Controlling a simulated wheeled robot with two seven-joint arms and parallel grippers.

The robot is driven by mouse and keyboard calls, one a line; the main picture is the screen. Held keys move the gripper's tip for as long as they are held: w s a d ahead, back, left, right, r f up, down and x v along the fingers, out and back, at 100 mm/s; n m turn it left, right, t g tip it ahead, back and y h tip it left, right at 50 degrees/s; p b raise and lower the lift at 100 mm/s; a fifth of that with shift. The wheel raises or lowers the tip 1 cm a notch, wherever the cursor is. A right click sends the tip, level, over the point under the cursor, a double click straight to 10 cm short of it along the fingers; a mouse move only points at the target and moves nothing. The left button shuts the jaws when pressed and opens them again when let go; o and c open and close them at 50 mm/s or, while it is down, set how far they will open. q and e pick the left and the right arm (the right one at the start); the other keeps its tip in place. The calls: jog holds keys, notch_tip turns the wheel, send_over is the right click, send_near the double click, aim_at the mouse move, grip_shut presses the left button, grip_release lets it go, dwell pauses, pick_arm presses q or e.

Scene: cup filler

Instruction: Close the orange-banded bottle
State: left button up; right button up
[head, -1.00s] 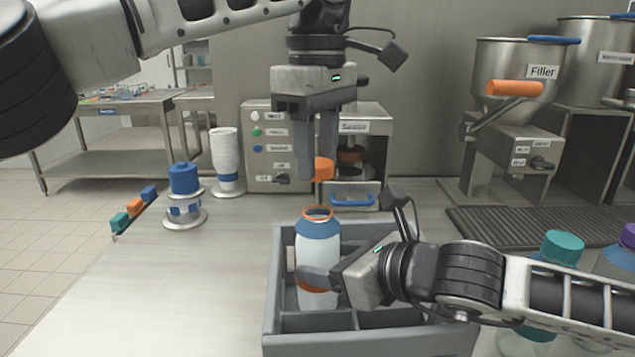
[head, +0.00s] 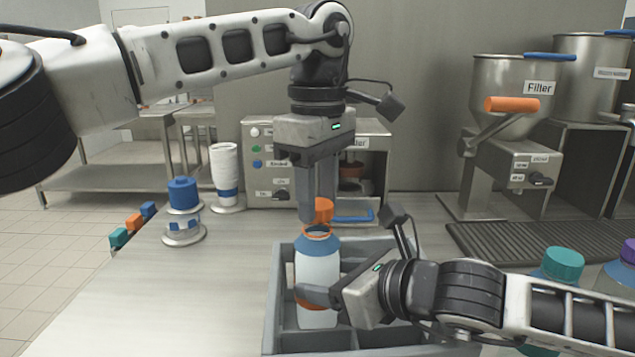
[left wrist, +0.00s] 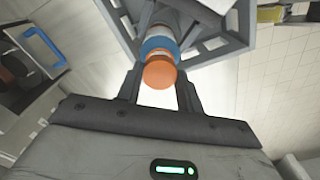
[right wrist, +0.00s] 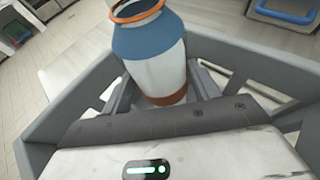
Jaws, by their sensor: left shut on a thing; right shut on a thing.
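The orange-banded bottle (head: 318,265), pale with a blue shoulder and an orange ring at its open neck, stands upright in a compartment of the grey crate (head: 269,310). My right gripper (head: 317,296) is shut around its lower body; the right wrist view also shows the bottle (right wrist: 152,55). My left gripper (head: 318,212) points down, shut on the orange cap (head: 324,207).
A blue-capped stack (head: 183,195) and a white cup stack (head: 225,170) stand at the left. The filler (head: 510,100) is at the back right. Teal-capped (head: 563,264) and purple-capped bottles stand at the right.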

pick_arm(q)
jog(key=shift+f, duration=0.7)
dwell(0.5)
pick_arm(e)
grip_shut()
pick_arm(q)
jog(key=m, duration=0.7)
jog(key=shift+m, duration=0.3)
jog(key=m, duration=1.2)
jog(key=shift+m, duration=0.3)
jog(key=o, duration=0.9)
